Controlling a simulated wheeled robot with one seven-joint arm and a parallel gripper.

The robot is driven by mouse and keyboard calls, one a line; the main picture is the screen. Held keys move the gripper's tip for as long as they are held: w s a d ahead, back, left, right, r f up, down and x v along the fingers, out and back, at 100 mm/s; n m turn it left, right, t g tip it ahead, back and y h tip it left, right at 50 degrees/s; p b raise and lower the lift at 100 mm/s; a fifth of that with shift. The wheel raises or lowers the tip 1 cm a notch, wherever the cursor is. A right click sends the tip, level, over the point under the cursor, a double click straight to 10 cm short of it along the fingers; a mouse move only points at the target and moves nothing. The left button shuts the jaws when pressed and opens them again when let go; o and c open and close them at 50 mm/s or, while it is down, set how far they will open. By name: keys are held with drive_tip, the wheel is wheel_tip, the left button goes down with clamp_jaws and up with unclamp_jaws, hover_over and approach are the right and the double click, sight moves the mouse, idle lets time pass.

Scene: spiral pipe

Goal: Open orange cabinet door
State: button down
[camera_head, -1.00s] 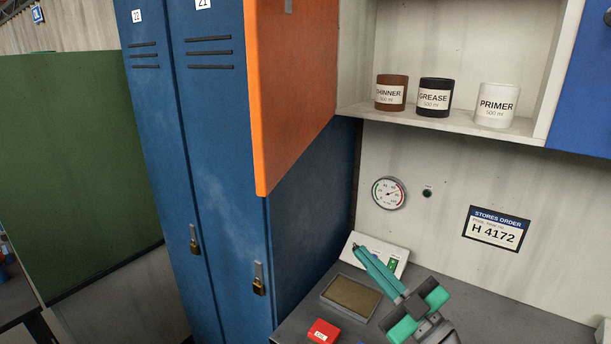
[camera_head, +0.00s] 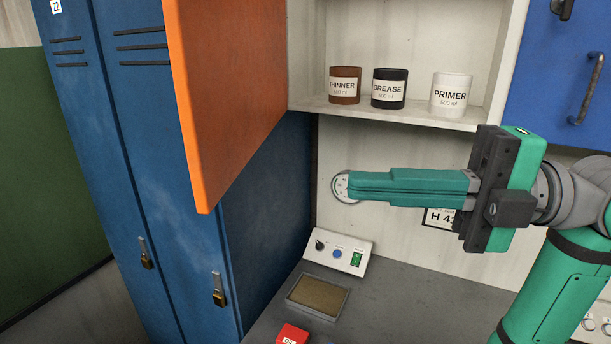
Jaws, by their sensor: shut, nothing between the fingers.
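The orange cabinet door (camera_head: 230,90) stands swung outward at the left of its cabinet, in front of the blue lockers. Its handle is not visible. The cabinet (camera_head: 409,112) is open, and its shelf holds a brown THINNER can (camera_head: 345,86), a black GREASE can (camera_head: 389,89) and a white PRIMER can (camera_head: 451,95). My gripper (camera_head: 355,186) is shut and empty, below the shelf and right of the door, apart from it. Its fingers point left and partly hide the round gauge (camera_head: 341,186) and the order sign (camera_head: 438,218).
Blue lockers (camera_head: 170,190) with padlocks stand at the left. A blue cabinet door (camera_head: 555,75) with a grey handle is at the upper right. The bench below holds a white control box (camera_head: 338,252), a shallow tray (camera_head: 318,296) and a red box (camera_head: 292,334).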

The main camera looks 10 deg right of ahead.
sight(223, 179)
drive_tip(key=x, duration=1.3)
drive_tip(key=shift+w+a, duration=0.1)
drive_tip(key=shift+a, duration=0.1)
drive_tip(key=shift+f, duration=0.1)
